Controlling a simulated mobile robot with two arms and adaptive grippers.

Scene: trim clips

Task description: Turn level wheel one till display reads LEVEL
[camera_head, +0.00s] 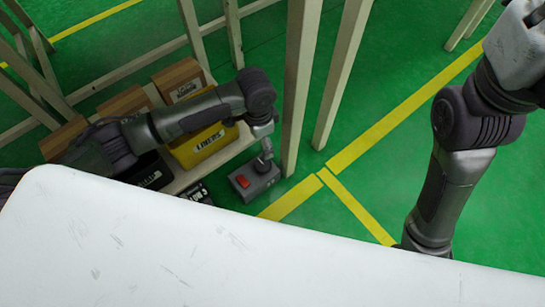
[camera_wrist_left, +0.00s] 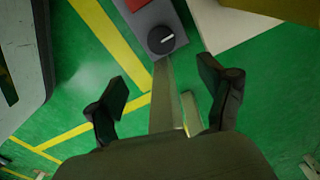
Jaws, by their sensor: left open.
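A grey box (camera_head: 255,181) with a red panel (camera_head: 243,182) stands low beside the wooden shelf. In the left wrist view the box (camera_wrist_left: 153,19) carries a round black knob (camera_wrist_left: 160,40) with a white pointer line. Part of the red panel (camera_wrist_left: 134,4) shows at the top edge; no reading on it is legible. My left gripper (camera_wrist_left: 167,97) is open and empty, its fingers apart, with the knob beyond them and slightly to the left of their middle. In the head view my left gripper (camera_head: 265,152) hangs just above the box. My right gripper is out of sight.
A low shelf holds cardboard boxes (camera_head: 179,79), a yellow bin (camera_head: 203,146) and black bins (camera_head: 150,171). Pale upright posts (camera_head: 297,85) stand close to the right of the grey box. Green floor with yellow lines (camera_head: 345,158) is open farther right.

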